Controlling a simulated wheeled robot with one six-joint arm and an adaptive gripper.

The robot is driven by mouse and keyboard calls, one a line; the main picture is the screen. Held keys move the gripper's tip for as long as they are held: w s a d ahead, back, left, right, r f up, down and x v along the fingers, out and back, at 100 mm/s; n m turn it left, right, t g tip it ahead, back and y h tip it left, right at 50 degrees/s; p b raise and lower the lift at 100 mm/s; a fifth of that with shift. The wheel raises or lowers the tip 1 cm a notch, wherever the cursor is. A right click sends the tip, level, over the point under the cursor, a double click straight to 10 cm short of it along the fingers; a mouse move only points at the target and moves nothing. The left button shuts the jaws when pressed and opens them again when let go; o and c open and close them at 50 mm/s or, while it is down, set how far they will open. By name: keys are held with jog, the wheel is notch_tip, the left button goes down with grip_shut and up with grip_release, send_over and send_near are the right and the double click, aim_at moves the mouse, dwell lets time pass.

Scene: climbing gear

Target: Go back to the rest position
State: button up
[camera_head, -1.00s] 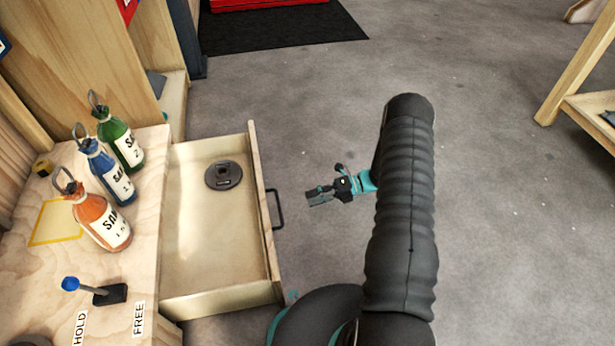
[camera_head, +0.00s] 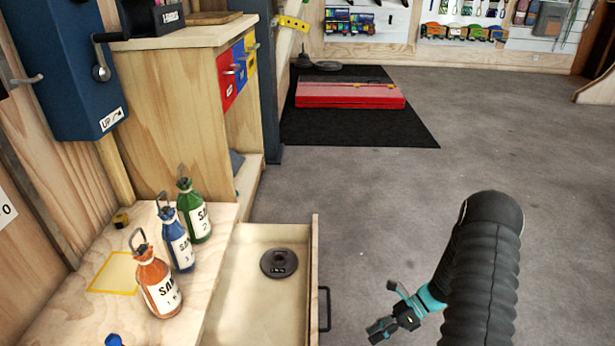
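My gripper (camera_head: 382,328) is low in the head view, right of the open drawer and over the grey floor. It looks empty, but it is too small to tell whether its fingers are apart. My dark, ribbed arm rises to the right of it. The open drawer (camera_head: 313,270) holds a dark round weight plate (camera_head: 279,263). The drawer's black handle (camera_head: 325,308) is left of my gripper, with a gap between them.
Orange (camera_head: 157,282), blue (camera_head: 178,243) and green (camera_head: 194,212) sandbags stand on the wooden bench (camera_head: 205,285). A blue winch box (camera_head: 70,75) hangs at left. A red pad (camera_head: 350,95) lies on a black mat (camera_head: 400,132). Floor at right is clear.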

jog(key=s+a+r+n+t+h+p, duration=0.1)
jog(key=s+r+n+t+h+p, duration=0.2)
jog(key=r, duration=1.4)
jog(key=s+a+r+n+t+h+p, duration=0.1)
jog(key=s+r+n+t+h+p, duration=0.2)
jog(key=s+r+n, duration=0.5)
jog(key=s+a+r+n+t+h+p, duration=0.1)
jog(key=s+r+n+t+h+p, duration=0.2)
jog(key=r+n, duration=0.8)
jog(key=s+r+h, duration=0.2)
jog(key=s+r, duration=0.1)
jog(key=r, duration=1.2)
jog(key=shift+a+h, duration=0.3)
